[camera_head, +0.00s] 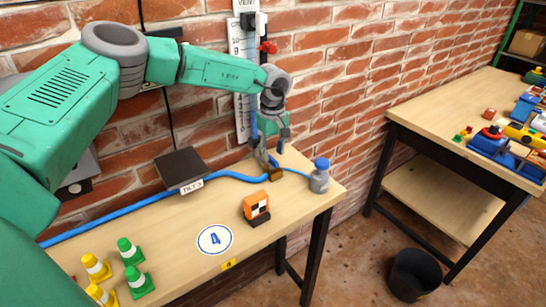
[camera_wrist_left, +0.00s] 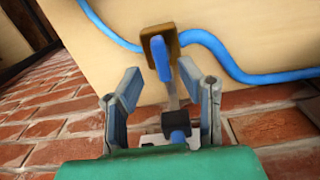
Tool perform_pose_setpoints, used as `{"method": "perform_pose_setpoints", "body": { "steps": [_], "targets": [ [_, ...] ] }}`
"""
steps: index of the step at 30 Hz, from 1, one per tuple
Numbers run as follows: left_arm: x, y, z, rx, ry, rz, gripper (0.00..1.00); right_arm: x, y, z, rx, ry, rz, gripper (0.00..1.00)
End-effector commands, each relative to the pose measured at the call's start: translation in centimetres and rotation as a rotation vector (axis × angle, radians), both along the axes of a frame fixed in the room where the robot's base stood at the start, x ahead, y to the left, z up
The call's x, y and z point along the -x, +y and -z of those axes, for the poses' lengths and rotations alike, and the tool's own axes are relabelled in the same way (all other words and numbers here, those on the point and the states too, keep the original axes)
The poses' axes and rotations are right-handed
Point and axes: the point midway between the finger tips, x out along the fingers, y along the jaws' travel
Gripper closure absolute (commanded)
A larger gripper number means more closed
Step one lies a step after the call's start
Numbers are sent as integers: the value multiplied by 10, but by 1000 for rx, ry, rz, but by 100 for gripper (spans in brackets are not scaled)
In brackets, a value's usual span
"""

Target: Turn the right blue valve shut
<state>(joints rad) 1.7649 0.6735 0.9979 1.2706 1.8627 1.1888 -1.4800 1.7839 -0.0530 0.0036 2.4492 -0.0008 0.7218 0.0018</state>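My left gripper (camera_head: 272,150) points down in front of the brick wall, above the back edge of the workbench. Its fingers (camera_wrist_left: 165,108) are spread apart in the left wrist view. A blue valve handle (camera_wrist_left: 161,60) stands on a brown block (camera_wrist_left: 158,36) just beyond the fingertips. The brown block (camera_head: 277,175) also shows on the bench in the head view, right below the gripper, which mostly hides the handle. A black fitting with a blue part (camera_wrist_left: 176,124) shows between the fingers, nearer the palm; contact cannot be told. My right gripper is out of view.
A blue hose (camera_head: 130,206) runs along the bench past the block to a grey-blue bottle (camera_head: 320,177). An orange device (camera_head: 256,207) and several cones (camera_head: 129,250) stand in front. A black bin (camera_head: 412,275) is right.

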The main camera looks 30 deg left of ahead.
Motion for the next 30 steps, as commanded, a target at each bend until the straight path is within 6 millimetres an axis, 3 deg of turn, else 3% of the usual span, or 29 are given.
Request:
{"method": "perform_pose_setpoints", "body": {
  "steps": [3,9,30],
  "targets": [
    [-2,0,-22,2,-4,0,67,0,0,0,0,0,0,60],
    [-2,2,-45,1,-3,0,67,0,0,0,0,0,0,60],
    [-2,2,-49,1,-1,0,67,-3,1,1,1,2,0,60]
  ]
}}
